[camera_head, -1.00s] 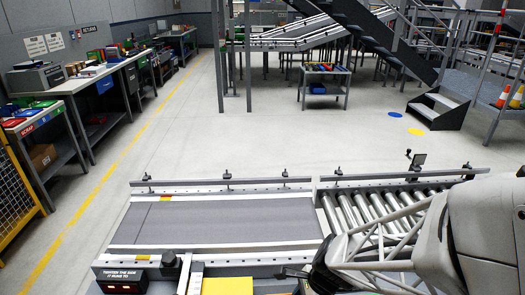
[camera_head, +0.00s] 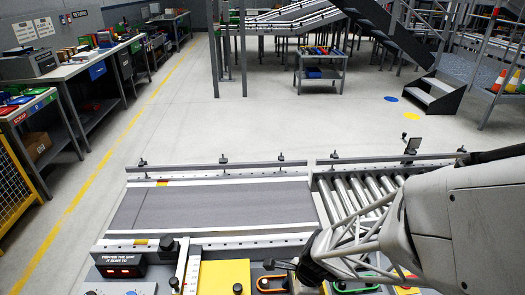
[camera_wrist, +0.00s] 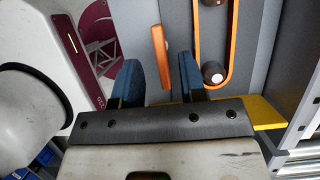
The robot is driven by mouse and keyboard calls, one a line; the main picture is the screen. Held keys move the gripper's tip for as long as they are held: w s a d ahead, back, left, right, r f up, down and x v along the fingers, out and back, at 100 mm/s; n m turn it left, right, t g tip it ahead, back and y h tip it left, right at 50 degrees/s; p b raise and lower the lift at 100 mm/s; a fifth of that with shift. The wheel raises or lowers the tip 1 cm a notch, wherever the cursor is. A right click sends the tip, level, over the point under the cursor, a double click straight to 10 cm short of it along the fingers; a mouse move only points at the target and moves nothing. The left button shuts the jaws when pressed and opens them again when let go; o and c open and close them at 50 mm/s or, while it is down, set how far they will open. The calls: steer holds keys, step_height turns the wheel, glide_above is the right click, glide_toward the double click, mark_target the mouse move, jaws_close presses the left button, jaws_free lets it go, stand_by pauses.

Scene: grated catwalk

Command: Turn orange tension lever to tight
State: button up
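In the wrist view, an orange bar (camera_wrist: 160,50), which looks like the tension lever, stands out from a grey panel. Beside it on the right, an orange loop (camera_wrist: 231,50) runs around dark round knobs or rollers. My gripper (camera_wrist: 159,75) shows two blue fingers, spread apart with nothing between them. The bar lies just beyond the fingertips, between them in the picture; I cannot tell whether they touch it. In the head view, an orange loop (camera_head: 272,284) lies on the front panel beside my dark gripper parts; I cannot make out the lever there.
A grey belt (camera_head: 220,204) and a roller section (camera_head: 350,196) lie behind the panel.

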steer(key=shift+x, duration=1.8)
jaws_close()
